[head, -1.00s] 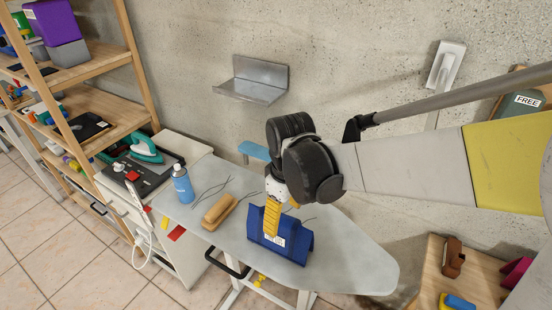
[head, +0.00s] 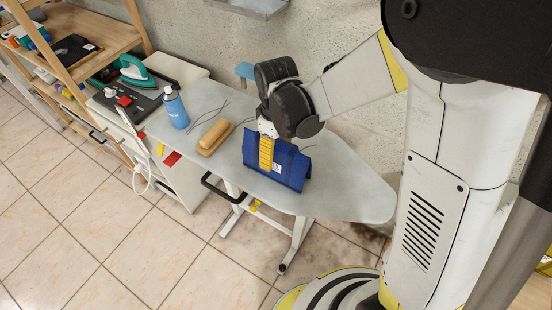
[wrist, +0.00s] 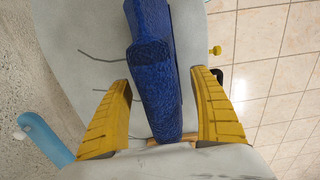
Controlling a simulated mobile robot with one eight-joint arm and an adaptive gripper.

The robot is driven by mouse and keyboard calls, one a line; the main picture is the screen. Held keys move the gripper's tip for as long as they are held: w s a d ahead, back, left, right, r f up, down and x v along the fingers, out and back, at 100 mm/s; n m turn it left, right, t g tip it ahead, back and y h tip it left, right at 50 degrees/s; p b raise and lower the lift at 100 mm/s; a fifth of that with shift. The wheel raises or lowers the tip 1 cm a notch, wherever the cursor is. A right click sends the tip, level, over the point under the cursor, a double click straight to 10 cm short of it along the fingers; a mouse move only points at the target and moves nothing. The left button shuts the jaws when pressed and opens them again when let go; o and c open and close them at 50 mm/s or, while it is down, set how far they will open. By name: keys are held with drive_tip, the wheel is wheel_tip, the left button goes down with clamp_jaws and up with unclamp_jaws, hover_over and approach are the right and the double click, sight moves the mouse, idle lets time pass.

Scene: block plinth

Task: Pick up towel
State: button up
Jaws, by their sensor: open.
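The blue towel (head: 285,172) stands folded like a tent on the grey ironing board (head: 345,200), with a small white label on its near side. In the wrist view the towel (wrist: 153,80) runs between the two yellow fingers of my gripper (wrist: 163,112). The gripper is open, with a finger on each side of the towel and a gap showing on both sides. In the head view my gripper (head: 266,155) is at the towel's left part, one yellow finger in front of its near face. The far finger is hidden there.
A teal iron (head: 135,70) sits on the cabinet further left. A concrete wall (head: 215,45) rises behind. The board's right end is clear.

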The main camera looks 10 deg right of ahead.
drive_tip(key=shift+f, duration=0.6)
drive_tip(key=c, duration=1.5)
drive_tip(key=shift+o, duration=0.2)
drive_tip(key=shift+r, duration=0.1)
